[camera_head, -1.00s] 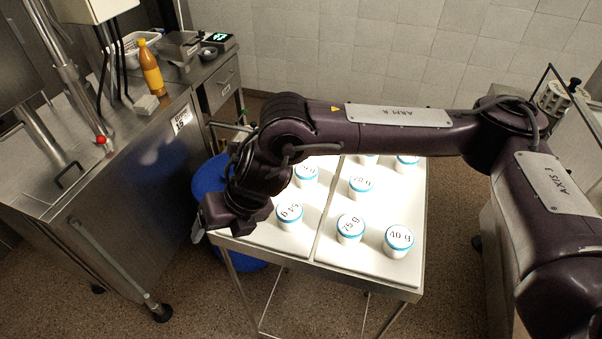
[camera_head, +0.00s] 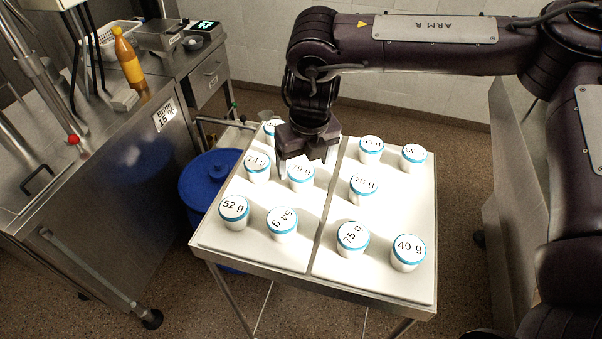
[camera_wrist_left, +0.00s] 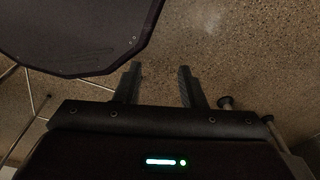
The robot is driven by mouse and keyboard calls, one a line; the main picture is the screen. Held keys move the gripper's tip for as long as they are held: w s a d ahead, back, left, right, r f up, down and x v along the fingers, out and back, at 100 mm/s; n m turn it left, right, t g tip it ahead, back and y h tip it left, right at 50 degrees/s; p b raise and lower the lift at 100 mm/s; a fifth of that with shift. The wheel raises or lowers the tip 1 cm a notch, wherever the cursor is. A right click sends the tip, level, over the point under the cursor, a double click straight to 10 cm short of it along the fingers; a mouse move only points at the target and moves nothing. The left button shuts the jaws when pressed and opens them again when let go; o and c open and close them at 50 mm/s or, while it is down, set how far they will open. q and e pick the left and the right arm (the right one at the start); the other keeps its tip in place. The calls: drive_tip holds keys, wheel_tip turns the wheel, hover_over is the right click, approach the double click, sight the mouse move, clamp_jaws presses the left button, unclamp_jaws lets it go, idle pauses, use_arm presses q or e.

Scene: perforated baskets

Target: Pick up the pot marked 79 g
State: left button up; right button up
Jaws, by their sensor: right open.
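The pot that seems marked 79 g (camera_head: 301,178) is white with a blue-rimmed lid. It stands upright on the left half of the white-topped table (camera_head: 322,262) in the head view. Its first digit is hard to read. My right gripper (camera_head: 306,163) points down just behind and above this pot, with its fingers apart and nothing seen between them. I cannot tell whether a finger touches the pot. My left gripper (camera_wrist_left: 158,84) shows in the left wrist view, open and empty above the speckled floor.
Similar pots stand close by: 73 g or alike (camera_head: 258,167), 52 g (camera_head: 234,213), 45 g (camera_head: 282,225), 78 g (camera_head: 363,188), 75 g (camera_head: 352,240) and 40 g (camera_head: 407,253). A blue bin (camera_head: 208,180) and a steel counter (camera_head: 130,150) are at left.

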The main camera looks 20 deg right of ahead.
sight(302, 171)
drive_tip(key=f+p, duration=0.1)
drive_tip(key=f, duration=0.1)
drive_tip(key=w+f+p, duration=0.1)
drive_tip(key=shift+a+f, duration=0.1)
drive_tip(key=shift+f, duration=0.25)
drive_tip(key=shift+w+f, duration=0.2)
drive_tip(key=shift+f, duration=0.6)
drive_tip(key=c, duration=0.4)
use_arm(q)
drive_tip(key=shift+s+a+r, duration=0.1)
drive_tip(key=shift+s+r, duration=0.2)
drive_tip(key=shift+r, duration=0.3)
drive_tip(key=shift+s+a+r, duration=0.1)
drive_tip(key=shift+s+r, duration=0.2)
drive_tip(key=shift+r, duration=0.3)
use_arm(e)
drive_tip(key=c, duration=0.7)
